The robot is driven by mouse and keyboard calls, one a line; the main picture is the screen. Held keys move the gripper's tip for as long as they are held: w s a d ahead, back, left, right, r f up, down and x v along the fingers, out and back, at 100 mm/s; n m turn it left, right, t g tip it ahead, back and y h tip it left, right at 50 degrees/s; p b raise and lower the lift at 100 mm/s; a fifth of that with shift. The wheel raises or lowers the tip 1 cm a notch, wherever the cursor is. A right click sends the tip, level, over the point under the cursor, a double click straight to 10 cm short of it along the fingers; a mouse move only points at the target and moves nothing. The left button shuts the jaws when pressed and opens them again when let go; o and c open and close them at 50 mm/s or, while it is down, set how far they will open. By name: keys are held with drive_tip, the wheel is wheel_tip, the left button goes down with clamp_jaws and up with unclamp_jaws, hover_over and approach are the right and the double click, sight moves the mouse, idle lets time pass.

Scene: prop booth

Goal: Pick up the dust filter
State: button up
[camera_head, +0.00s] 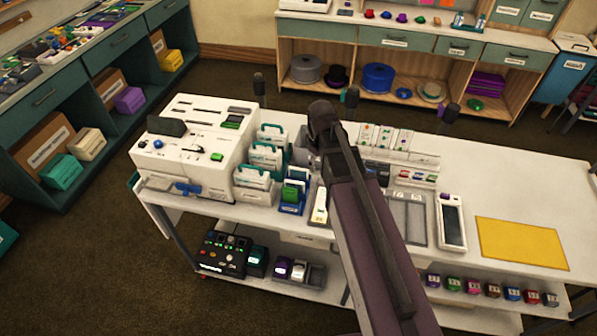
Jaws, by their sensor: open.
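I cannot tell for sure which thing is the dust filter. Small items stand on the white table (520,190) beside a large white machine (190,150). They include white holders with teal parts (255,175), a blue holder with green and white pieces (293,195) and a white upright piece (320,207). My dark arm reaches up from the bottom of the picture across the table, and its far end is near the middle. My gripper's fingers do not show; the arm hides part of the tabletop behind it.
A yellow mat (522,243) lies at the table's right, with bare tabletop around it. A grey tray (408,218) and a white device with a dark screen (451,221) lie left of it. The lower shelf (270,287) holds dark boxes. Teal cabinets (120,55) stand behind and left.

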sight(298, 168)
drive_tip(key=w+a+r+n+p, duration=0.2)
drive_tip(key=w+a+r+n, duration=0.1)
drive_tip(key=w+a+n, duration=0.2)
drive_tip(key=w+n, duration=0.1)
drive_tip(key=w, duration=0.1)
drive_tip(key=shift+w+r+p, duration=0.25)
drive_tip(key=shift+w+p, duration=0.05)
drive_tip(key=shift+p, duration=0.05)
drive_tip(key=shift+f, duration=0.2)
wheel_tip(298, 168, down, 8)
drive_tip(key=b, duration=0.8)
drive_tip(key=shift+a+f+b, duration=0.1)
drive_tip(key=shift+b, duration=0.2)
drive_tip(key=shift+f, duration=0.1)
drive_tip(key=f+b, duration=0.3)
drive_tip(key=shift+s+a+f, duration=0.1)
drive_tip(key=shift+s+f, duration=0.05)
drive_tip(key=shift+s, duration=0.2)
drive_tip(key=shift+f+b, duration=0.9)
drive_tip(key=shift+b, duration=0.25)
